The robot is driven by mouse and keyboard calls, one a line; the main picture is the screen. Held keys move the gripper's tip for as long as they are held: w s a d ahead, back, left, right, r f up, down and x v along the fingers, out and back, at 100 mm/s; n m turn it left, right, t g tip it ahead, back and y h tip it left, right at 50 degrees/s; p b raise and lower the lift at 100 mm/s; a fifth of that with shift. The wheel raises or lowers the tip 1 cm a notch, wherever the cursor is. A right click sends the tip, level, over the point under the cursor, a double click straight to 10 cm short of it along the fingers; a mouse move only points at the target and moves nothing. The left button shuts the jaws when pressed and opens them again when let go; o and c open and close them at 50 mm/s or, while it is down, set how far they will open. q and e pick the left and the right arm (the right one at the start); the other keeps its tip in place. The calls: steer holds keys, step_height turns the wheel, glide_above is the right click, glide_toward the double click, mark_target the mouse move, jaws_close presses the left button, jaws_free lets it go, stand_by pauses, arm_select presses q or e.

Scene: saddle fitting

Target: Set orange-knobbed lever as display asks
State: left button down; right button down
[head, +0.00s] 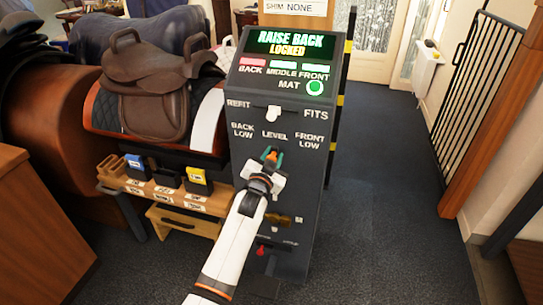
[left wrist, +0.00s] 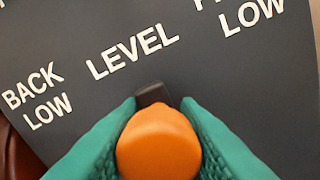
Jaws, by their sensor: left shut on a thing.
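The dark console (head: 315,180) carries a display (head: 290,43) reading "RAISE BACK" and "LOCKED". Below are the labels BACK LOW, LEVEL and FRONT LOW. My left gripper (head: 271,158) is at the console face just under LEVEL. In the left wrist view its green fingers are shut on the orange knob (left wrist: 158,145), one on each side. A dark lever part (left wrist: 152,94) shows above the knob, beneath the word LEVEL. The rest of the lever is hidden behind the knob and fingers. My right gripper is not in view.
A white REFIT/FITS switch (head: 274,112) sits above the labels. A brass fitting (head: 281,219) and a red knob (head: 260,250) are lower down. A brown saddle (head: 150,85) stands left of the console, above a wooden tray (head: 150,187). Carpet to the right is clear.

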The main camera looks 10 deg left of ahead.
arm_select(q)
steer(key=shift+a, duration=0.25)
steer(key=c, duration=1.1)
jaws_free()
steer(key=shift+a, duration=0.1)
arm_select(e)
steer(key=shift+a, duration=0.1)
arm_select(q)
steer(key=shift+s, duration=0.35)
steer(key=s+p, duration=0.1)
steer(key=s, duration=0.5)
steer(key=shift+s, duration=0.4)
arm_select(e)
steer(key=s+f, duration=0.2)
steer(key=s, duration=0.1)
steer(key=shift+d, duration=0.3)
arm_select(q)
steer(key=shift+a, duration=0.1)
